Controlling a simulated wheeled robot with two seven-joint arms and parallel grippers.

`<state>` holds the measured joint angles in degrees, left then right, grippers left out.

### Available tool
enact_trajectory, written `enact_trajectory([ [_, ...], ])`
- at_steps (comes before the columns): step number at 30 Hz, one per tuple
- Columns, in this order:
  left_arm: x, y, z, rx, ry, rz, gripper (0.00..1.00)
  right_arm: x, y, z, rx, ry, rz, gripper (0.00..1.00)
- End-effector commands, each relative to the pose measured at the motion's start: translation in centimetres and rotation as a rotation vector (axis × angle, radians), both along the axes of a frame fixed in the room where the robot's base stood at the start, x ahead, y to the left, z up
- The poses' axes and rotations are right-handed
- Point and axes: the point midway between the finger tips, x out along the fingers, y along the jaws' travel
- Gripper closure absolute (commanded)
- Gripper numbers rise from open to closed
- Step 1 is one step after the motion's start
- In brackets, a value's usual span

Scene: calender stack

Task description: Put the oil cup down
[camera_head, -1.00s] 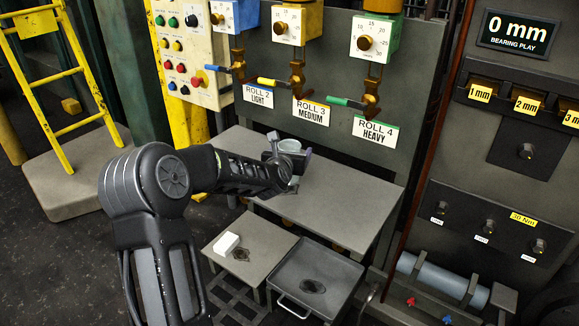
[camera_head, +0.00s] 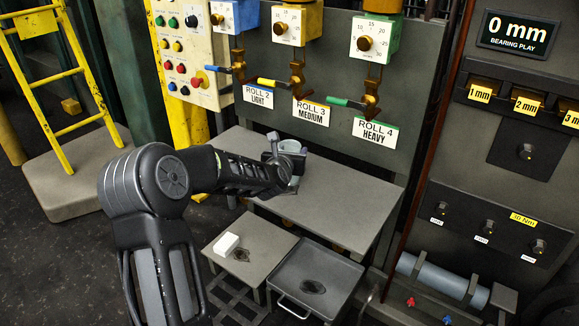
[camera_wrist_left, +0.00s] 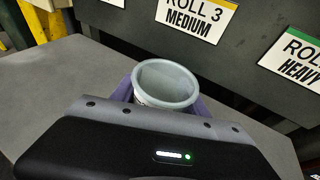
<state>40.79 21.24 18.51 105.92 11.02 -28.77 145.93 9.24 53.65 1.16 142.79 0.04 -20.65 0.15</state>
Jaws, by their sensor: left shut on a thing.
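The oil cup (camera_head: 290,147) is a small grey-green cup with a round open rim. My left gripper (camera_head: 287,165) is shut on it, over the grey table (camera_head: 335,195) below the roll labels. In the left wrist view the cup (camera_wrist_left: 165,84) stands between the purple finger pads, its pale inside showing and its lower part hidden by the gripper body. I cannot tell whether the cup's base touches the table top. My right gripper does not show.
A low stand with a white block (camera_head: 226,243) and a tray with a handle (camera_head: 313,283) are in front of the table. Dosing valves with coloured levers (camera_head: 297,80) hang above its back edge. The table's right part is clear.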

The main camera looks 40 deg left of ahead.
Motion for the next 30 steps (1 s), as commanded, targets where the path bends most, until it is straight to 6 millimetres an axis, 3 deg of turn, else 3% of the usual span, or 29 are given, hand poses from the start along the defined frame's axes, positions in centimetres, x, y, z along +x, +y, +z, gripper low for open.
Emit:
enact_trajectory([
  [12,0.0,0.0,0.0,0.0,0.0,0.0,0.93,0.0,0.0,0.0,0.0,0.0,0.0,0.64],
  [19,0.0,0.0,0.4,0.0,-0.001,0.0,0.94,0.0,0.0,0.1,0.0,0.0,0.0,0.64],
  [23,0.0,0.0,1.8,0.001,-0.002,0.001,0.94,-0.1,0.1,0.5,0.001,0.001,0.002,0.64],
  [30,0.1,0.0,6.5,0.002,-0.005,0.0,0.94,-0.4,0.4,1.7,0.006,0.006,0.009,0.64],
])
